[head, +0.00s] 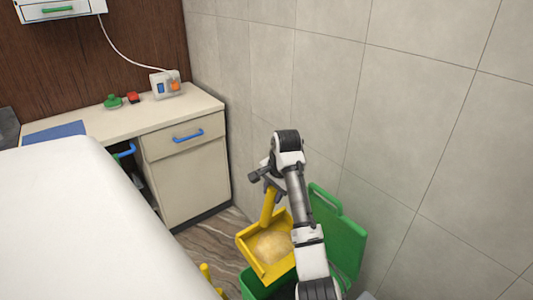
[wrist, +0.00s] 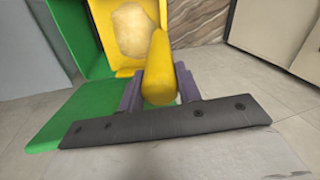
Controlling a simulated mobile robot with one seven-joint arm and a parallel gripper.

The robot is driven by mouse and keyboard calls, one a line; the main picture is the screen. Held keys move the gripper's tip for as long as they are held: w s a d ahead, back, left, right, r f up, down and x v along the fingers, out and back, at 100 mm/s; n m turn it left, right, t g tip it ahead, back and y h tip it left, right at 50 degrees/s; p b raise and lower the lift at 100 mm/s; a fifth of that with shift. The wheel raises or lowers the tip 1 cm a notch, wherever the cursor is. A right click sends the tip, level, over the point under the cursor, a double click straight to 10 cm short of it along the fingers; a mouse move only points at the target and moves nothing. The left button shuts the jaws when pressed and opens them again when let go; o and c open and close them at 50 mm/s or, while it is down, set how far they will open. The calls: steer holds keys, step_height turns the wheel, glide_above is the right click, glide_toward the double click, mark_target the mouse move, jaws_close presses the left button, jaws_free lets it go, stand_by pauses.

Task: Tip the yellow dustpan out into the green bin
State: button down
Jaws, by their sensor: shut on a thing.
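The yellow dustpan (head: 246,246) is over the green bin (head: 254,287) in the head view, with a pale tan heap (head: 271,246) lying in its pan. My gripper (head: 267,186) is shut on the dustpan's handle. In the wrist view the handle (wrist: 160,66) sits between the fingers of my gripper (wrist: 160,88), and the heap (wrist: 133,30) shows in the pan beyond. The bin's green lid (head: 345,240) stands open on the right, beside the wall. My arm hides part of the bin and the dustpan's right side.
A cream counter (head: 70,134) with a blue-handled drawer (head: 188,138) stands at the back left. A tiled wall (head: 405,130) rises close on the right. Yellow posts (head: 207,272) show at the bottom, left of the bin. Some wood-patterned floor (head: 207,240) is clear before the counter.

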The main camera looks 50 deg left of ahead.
steer(key=d+f+y+b, duration=0.2)
steer(key=d+y+b, duration=0.1)
steer(key=d, duration=0.6)
steer(key=s+d+f+y+b, duration=0.1)
steer(key=d+y+b, duration=0.3)
steer(key=d, duration=0.5)
steer(key=s+d+f+t+y+b, duration=0.1)
steer(key=d+f+y+b, duration=0.3)
steer(key=d, duration=0.5)
steer(key=shift+d, duration=0.25)
steer(key=shift+s, duration=0.1)
stand_by(1.9)
